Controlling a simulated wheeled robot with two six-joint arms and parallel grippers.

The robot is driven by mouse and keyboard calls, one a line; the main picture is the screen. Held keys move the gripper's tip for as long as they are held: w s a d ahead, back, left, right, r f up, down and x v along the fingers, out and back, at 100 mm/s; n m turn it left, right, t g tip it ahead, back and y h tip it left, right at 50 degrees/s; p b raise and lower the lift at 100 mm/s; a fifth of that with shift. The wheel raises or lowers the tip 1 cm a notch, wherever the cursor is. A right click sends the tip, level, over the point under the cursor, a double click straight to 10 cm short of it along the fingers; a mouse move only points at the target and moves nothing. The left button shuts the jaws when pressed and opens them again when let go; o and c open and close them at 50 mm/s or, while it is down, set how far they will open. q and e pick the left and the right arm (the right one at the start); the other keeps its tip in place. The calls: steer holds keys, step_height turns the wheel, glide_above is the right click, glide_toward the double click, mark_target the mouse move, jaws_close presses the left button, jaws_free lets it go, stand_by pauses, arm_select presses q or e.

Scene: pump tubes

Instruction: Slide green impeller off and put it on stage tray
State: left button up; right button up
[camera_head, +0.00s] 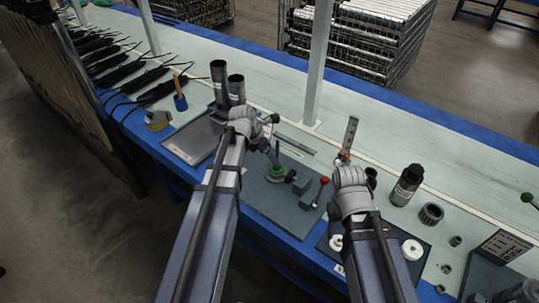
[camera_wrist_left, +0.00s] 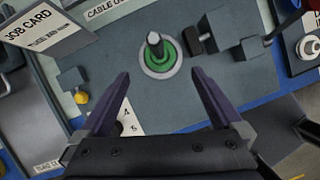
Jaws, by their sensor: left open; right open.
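The green impeller (camera_head: 277,173) sits around a short upright post on the dark grey work mat (camera_head: 262,199), near its middle. In the left wrist view the green impeller (camera_wrist_left: 165,60) is a green ring on a pale round base, with the grey post (camera_wrist_left: 154,42) through it. My left gripper (camera_head: 268,130) is above and slightly behind it in the head view. In the left wrist view my left gripper (camera_wrist_left: 161,76) is open and empty, its fingers apart just short of the impeller. My right gripper (camera_head: 351,178) is open, over the right side; its fingertips are mostly hidden.
A shallow grey tray (camera_head: 183,154) lies left of the mat. A dark tray (camera_head: 424,260) with white wheels lies right. I cannot tell which is the stage tray. A red-knobbed lever (camera_head: 321,188) stands close right of the impeller; dark cylinders (camera_head: 236,88) stand behind.

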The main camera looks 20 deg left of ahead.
arm_select(q)
steer(key=b+x, duration=0.6)
steer(key=x, duration=0.1)
steer(key=shift+w+f+b, duration=0.1)
steer(key=shift+f+b, duration=0.15)
steer(key=shift+b, duration=0.1)
arm_select(e)
glide_above(331, 251)
step_height(331, 251, down, 7)
steer(key=shift+f, duration=0.1)
arm_select(q)
steer(key=shift+c, duration=0.2)
jaws_close()
stand_by(0.4)
steer(key=shift+r+p, duration=0.75)
arm_select(e)
steer(key=shift+r, duration=0.8)
arm_select(q)
step_height(331, 251, up, 17)
steer(key=p, duration=1.6)
steer(key=shift+f+p, duration=0.15)
steer(key=shift+p, duration=0.2)
arm_select(e)
step_height(331, 251, up, 17)
steer(key=shift+f, duration=0.15)
